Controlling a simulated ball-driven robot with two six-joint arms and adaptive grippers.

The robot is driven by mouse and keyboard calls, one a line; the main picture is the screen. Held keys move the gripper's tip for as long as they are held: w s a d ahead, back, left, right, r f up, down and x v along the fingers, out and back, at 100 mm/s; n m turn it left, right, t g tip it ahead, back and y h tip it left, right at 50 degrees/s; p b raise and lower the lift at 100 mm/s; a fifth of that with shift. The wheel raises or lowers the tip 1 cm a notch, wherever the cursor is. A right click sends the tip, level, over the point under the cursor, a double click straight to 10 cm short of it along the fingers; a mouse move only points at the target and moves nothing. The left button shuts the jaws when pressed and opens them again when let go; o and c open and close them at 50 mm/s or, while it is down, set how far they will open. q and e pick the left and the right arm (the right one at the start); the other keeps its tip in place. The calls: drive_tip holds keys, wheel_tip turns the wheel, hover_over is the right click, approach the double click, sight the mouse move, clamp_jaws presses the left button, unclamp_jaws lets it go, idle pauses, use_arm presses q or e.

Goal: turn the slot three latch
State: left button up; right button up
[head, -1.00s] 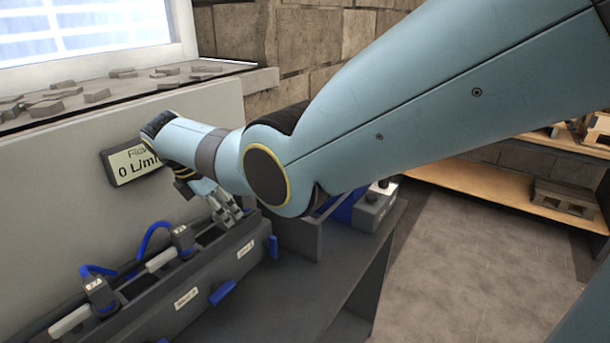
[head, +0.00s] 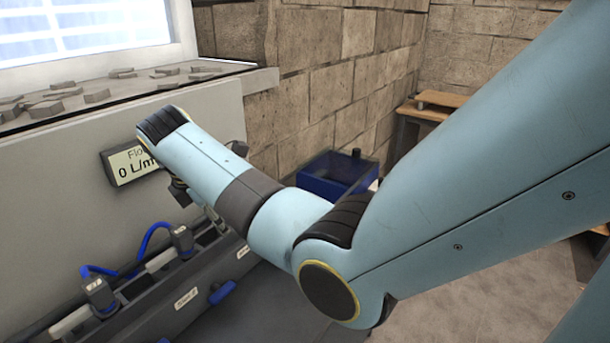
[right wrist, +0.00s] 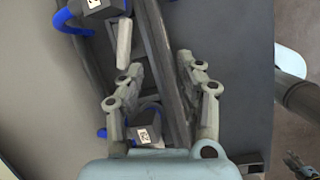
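The slot three latch does not show now; my right forearm covers its place on the front of the dark trough (head: 150,318). The slot three label (head: 243,252) shows just beside the forearm. The blue slot two latch (head: 222,292) sticks out farther left. My right gripper (right wrist: 160,68) is open and empty in the right wrist view, its fingers above the trough's long wall (right wrist: 165,70). In the head view it is mostly hidden behind the wrist. What looks like my left gripper (right wrist: 298,163) is at the lower right edge of the right wrist view, too cut off to judge.
Two grey connectors with blue hoses, one at the left (head: 100,293) and one farther right (head: 182,240), stand in the trough. A flow display (head: 130,165) is on the panel behind. A blue bin (head: 335,180) stands at the back. Bare bench lies in front of the trough.

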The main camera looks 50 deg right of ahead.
drive_tip(key=s+f+m+b, duration=0.1)
drive_tip(key=s+f+m, duration=0.2)
drive_tip(key=s+f, duration=0.2)
drive_tip(key=s+a+f+m+t+y+b, duration=0.1)
drive_tip(key=s+f+m, duration=0.3)
drive_tip(key=s, duration=0.5)
drive_tip(key=s+f+m+y+b, duration=0.1)
drive_tip(key=s+f+m+b, duration=0.1)
drive_tip(key=s+f+m, duration=0.2)
drive_tip(key=shift+s+a+f+t, duration=0.1)
drive_tip(key=shift+s+f+t, duration=0.1)
drive_tip(key=shift+s+f, duration=0.55)
drive_tip(key=shift+s+a+f+t, duration=0.15)
drive_tip(key=shift+s+f, duration=0.3)
drive_tip(key=shift+s, duration=0.45)
drive_tip(key=shift+s+a+f+m, duration=0.1)
drive_tip(key=shift+s+m, duration=0.4)
drive_tip(key=shift+s, duration=0.15)
